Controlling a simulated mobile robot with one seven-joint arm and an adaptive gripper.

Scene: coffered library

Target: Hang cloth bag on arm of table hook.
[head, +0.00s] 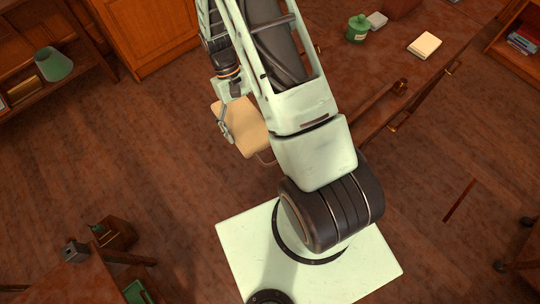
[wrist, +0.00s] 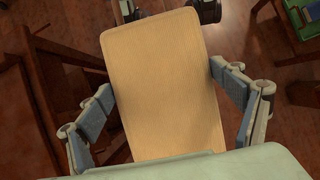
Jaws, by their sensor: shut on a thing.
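The cloth bag (head: 242,130) is flat and tan with rounded corners. My gripper (head: 226,124) is shut on it and holds it above the floor, beside my arm. In the wrist view the bag (wrist: 163,70) fills the middle, with the two fingers of my gripper (wrist: 160,84) on its left and right sides. A thin loop shows near its lower end in the head view. A table hook cannot be made out with certainty; a small brown knob-like piece (head: 400,87) sits at the edge of the long table (head: 335,85).
A green jar (head: 357,28), a small pale block (head: 377,20) and a cream book (head: 425,45) stand on the long table. Another table (head: 82,283) is at lower left. Wooden floor between them is open.

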